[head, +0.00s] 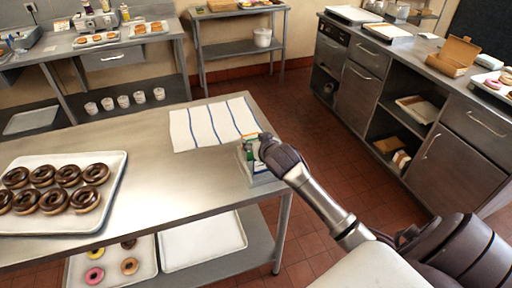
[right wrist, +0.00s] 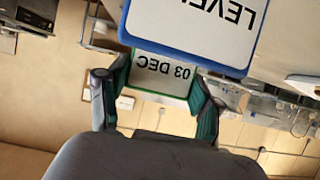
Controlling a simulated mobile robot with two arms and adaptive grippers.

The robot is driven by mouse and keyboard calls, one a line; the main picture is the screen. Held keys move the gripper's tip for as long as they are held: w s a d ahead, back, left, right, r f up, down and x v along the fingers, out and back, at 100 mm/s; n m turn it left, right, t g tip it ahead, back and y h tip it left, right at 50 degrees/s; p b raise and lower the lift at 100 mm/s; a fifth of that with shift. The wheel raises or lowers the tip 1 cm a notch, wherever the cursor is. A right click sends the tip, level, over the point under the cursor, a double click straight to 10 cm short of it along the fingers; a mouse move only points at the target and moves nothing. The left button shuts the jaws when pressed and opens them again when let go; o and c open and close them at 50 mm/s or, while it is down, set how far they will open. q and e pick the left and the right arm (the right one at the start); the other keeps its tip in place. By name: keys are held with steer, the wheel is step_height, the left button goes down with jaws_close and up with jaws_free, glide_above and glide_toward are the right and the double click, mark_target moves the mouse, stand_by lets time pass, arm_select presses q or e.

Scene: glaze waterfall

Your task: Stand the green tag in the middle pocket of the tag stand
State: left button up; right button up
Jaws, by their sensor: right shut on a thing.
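The tag stand (head: 262,179) is at the right end of the steel table, largely hidden behind my right gripper (head: 264,150). In the right wrist view, my right gripper (right wrist: 155,95) is shut on the green tag (right wrist: 162,75), a white card with a green border reading "03 DEC", upside down in the picture. A blue-bordered tag (right wrist: 190,25) with "LEVE…" shows above it and covers part of its top edge. In the head view the green tag is a small patch at the fingers. Which pocket it lines up with cannot be told. My left gripper is not in view.
A striped cloth (head: 213,124) lies just left of the stand. A tray of chocolate donuts (head: 112,164) is at the table's left. The table between them is clear. A lower shelf (head: 258,245) holds more trays. Counters stand behind and to the right.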

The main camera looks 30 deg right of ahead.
step_height(320, 180, down, 2)
steer(key=shift+f, duration=0.2)
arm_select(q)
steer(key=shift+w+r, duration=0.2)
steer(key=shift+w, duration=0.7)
arm_select(e)
steer(key=shift+f, duration=0.25)
steer(key=o, duration=1.1)
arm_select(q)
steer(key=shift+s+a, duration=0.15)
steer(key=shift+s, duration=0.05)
arm_select(e)
steer(key=shift+r, duration=0.1)
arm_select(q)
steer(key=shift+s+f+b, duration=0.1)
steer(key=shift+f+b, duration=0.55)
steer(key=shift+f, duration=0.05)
arm_select(e)
steer(key=v, duration=1.2)
steer(key=shift+s, duration=0.1)
steer(key=shift+a, duration=0.1)
